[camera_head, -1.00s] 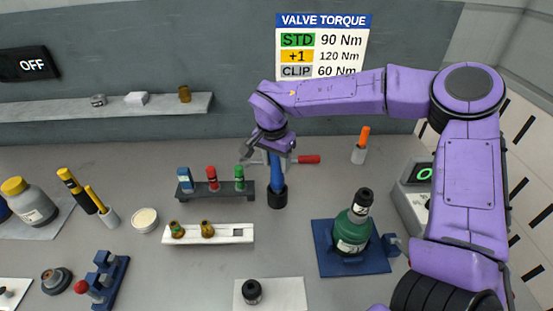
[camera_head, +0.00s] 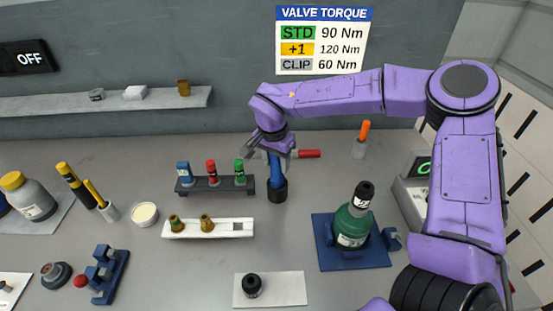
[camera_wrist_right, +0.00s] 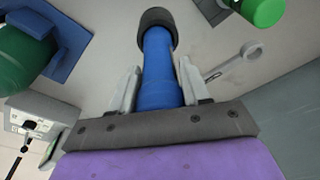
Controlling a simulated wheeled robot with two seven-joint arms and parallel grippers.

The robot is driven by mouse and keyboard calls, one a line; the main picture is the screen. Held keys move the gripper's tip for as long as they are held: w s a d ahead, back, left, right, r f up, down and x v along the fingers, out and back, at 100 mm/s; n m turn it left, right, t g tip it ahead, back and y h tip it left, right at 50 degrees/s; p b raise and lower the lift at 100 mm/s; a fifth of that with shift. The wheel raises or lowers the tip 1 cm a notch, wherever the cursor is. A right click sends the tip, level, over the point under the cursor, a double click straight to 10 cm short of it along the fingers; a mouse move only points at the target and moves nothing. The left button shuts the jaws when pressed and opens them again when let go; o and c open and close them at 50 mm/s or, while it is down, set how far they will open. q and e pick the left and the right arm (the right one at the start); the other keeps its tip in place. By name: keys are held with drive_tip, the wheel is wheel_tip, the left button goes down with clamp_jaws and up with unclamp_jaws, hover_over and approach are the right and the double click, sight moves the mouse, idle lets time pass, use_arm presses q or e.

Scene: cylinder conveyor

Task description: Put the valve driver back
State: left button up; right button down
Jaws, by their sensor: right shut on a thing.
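My right gripper (camera_head: 275,152) is shut on the blue valve driver (camera_head: 275,172), which stands roughly upright behind the middle of the table. In the right wrist view the driver's blue body (camera_wrist_right: 160,68) lies between the two grey fingers (camera_wrist_right: 158,88). Its lower end meets a wider black cup-like piece (camera_head: 277,192). I cannot tell whether this is the driver's own end or a holder around it. The green bottle-shaped valve (camera_head: 351,226) with a black top stands on a blue base (camera_head: 350,262) to the right. My left gripper is out of view.
A dark rack (camera_head: 215,187) with blue, red and green-topped pieces stands just left of the driver. A white tray (camera_head: 222,230) lies in front of it. A red-handled tool (camera_head: 309,154) lies behind. An orange-handled tool (camera_head: 364,132) stands at the back right.

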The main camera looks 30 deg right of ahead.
drive_tip(key=shift+f+b, duration=0.3)
drive_tip(key=shift+f, duration=0.85)
drive_tip(key=c, duration=0.6)
unclamp_jaws()
drive_tip(key=shift+c, duration=0.2)
drive_tip(key=shift+o, duration=0.9)
wheel_tip(320, 180, up, 6)
drive_tip(key=p, duration=0.7)
drive_tip(key=shift+r, duration=0.1)
